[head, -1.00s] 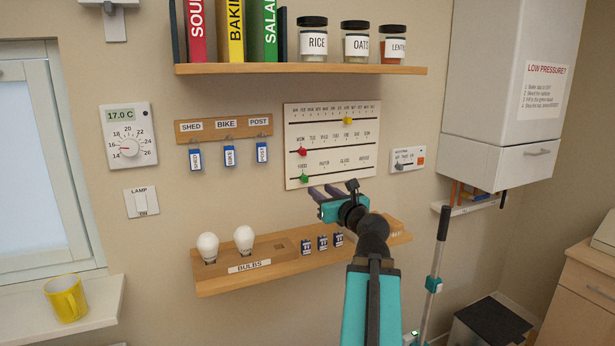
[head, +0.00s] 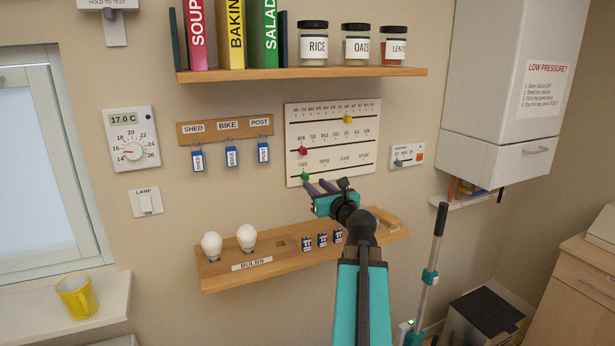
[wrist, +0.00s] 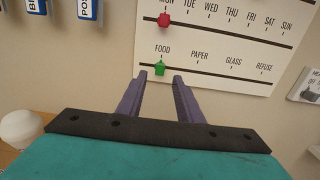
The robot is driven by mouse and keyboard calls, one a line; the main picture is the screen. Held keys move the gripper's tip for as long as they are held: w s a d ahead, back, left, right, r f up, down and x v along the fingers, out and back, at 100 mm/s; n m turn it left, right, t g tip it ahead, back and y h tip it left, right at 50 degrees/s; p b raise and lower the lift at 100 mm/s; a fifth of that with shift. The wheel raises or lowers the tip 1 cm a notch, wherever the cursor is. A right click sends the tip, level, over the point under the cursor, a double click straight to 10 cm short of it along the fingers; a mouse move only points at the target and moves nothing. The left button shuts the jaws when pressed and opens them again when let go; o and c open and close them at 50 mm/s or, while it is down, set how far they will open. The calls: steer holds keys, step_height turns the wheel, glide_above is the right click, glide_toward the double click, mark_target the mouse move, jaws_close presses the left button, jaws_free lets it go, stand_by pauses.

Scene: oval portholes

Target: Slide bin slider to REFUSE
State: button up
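The white slider board (head: 334,145) hangs on the wall and has three slotted rows. Its lowest row reads FOOD, PAPER, GLASS, REFUSE. The green bin slider (head: 305,176) sits at the left end of that row, under FOOD. In the wrist view the green slider (wrist: 160,68) appears between my fingertips, and REFUSE (wrist: 264,67) is at the right end. My gripper (head: 317,186) is open and empty, just below and in front of the slider. I cannot tell how far its fingertips (wrist: 160,74) are from the board; no contact shows.
A red knob (head: 303,151) is on the middle row under MON, and a yellow knob (head: 348,119) on the top row. A shelf with bulbs (head: 246,237) is below. A small control panel (head: 407,155) is right of the board.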

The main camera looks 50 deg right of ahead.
mark_target(307, 178)
steer(key=shift+p+x, duration=0.65)
steer(key=shift+x, duration=2.8)
